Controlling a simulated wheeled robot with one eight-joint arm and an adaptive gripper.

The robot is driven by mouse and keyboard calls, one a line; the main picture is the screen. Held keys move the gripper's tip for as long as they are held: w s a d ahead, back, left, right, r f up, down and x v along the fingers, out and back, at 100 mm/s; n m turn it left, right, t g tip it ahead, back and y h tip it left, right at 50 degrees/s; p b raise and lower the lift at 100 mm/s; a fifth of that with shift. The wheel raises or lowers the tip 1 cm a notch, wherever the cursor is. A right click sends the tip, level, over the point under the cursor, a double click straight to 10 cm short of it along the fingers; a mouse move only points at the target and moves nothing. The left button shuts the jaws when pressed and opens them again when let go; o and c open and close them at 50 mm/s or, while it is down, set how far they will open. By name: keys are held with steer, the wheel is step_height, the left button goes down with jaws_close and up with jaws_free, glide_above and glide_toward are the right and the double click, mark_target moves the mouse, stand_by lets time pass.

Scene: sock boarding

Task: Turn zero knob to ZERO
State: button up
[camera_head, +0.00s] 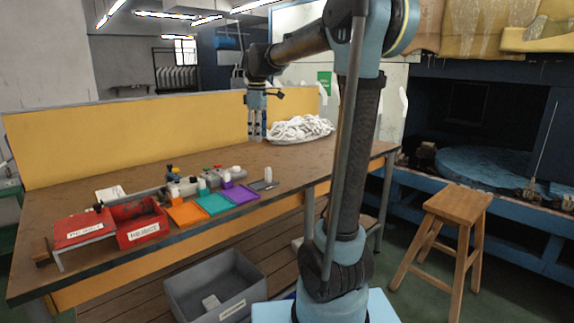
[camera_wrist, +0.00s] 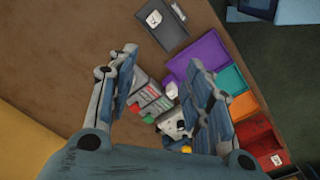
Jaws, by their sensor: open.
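My gripper (camera_head: 257,136) hangs fingers down above the back of the workbench, left of a white heap. In the wrist view my gripper (camera_wrist: 163,60) is open, its two fingers spread wide with nothing between the tips. I cannot make out which part is the zero knob; no ZERO mark is readable. The right finger hides part of this group.
Purple (camera_head: 239,194), teal (camera_head: 213,204) and orange (camera_head: 187,213) trays line the bench's front, with red boxes (camera_head: 142,228) at left. A white heap (camera_head: 299,130) lies at the back. A dark plate (camera_wrist: 159,26) with white labels lies apart. A wooden stool (camera_head: 457,203) stands right.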

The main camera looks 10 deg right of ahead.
steer(key=s+d+f+m, duration=0.3)
steer(key=s+d, duration=0.1)
steer(key=s, duration=0.3)
steer(key=s+d+f+m, duration=0.3)
steer(key=s+d+f, duration=0.1)
steer(key=s, duration=0.3)
steer(key=shift+s+d+f+t, duration=0.2)
steer(key=shift+d+f+t, duration=0.1)
steer(key=shift+d, duration=0.2)
steer(key=s+d+f+m, duration=0.3)
steer(key=s+f+m, duration=0.1)
steer(key=s+f, duration=0.4)
steer(key=s+d+f+m+t, duration=0.1)
steer(key=s+d+f+m, duration=0.1)
steer(key=s+f, duration=0.6)
steer(key=shift+s+d+f+m, duration=0.4)
steer(key=shift+f+m, duration=0.5)
steer(key=shift+w+f, duration=0.2)
steer(key=shift+w, duration=0.2)
